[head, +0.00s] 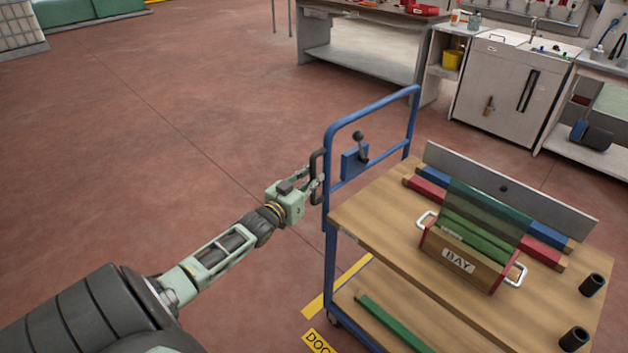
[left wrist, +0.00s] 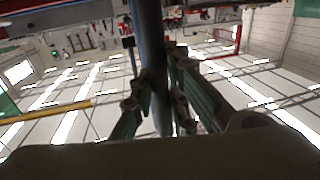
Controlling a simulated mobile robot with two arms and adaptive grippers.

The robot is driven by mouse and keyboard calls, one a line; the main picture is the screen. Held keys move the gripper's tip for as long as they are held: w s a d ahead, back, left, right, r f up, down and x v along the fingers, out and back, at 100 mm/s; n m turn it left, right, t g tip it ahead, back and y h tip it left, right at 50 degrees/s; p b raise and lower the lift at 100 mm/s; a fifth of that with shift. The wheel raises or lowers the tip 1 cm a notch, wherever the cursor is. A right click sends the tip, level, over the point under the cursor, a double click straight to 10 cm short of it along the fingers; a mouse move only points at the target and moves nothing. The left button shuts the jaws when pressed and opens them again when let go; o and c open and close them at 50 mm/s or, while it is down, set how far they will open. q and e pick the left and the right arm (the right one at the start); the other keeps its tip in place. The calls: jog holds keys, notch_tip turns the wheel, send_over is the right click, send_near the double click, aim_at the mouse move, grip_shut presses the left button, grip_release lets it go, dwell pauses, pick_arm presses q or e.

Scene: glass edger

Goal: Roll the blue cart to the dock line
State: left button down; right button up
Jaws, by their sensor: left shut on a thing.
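The blue cart (head: 330,240) stands at the right in the head view, with a blue push frame and two wooden decks. In the left wrist view the fingers (left wrist: 160,105) stand on both sides of a dark upright bar. The yellow dock line (head: 354,272) shows on the floor by the cart's left end, partly hidden under the cart. A yellow label (head: 318,342) reading "DOC" is cut off by the frame's lower edge.
The cart's top deck bears a wooden "BAY" box (head: 460,262) with green glass, a grey plate (head: 505,185), red and blue bars, and black cylinders. A workbench (head: 362,62) and a white cabinet (head: 505,95) stand behind. Red floor at the left is clear.

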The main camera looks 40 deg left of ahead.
pick_arm(q)
jog(key=shift+a, duration=0.1)
jog(key=c, duration=1.7)
grip_release()
jog(key=s, duration=0.4)
jog(key=s+d, duration=0.1)
jog(key=s, duration=0.7)
jog(key=shift+d, duration=0.2)
jog(key=shift+f, duration=0.1)
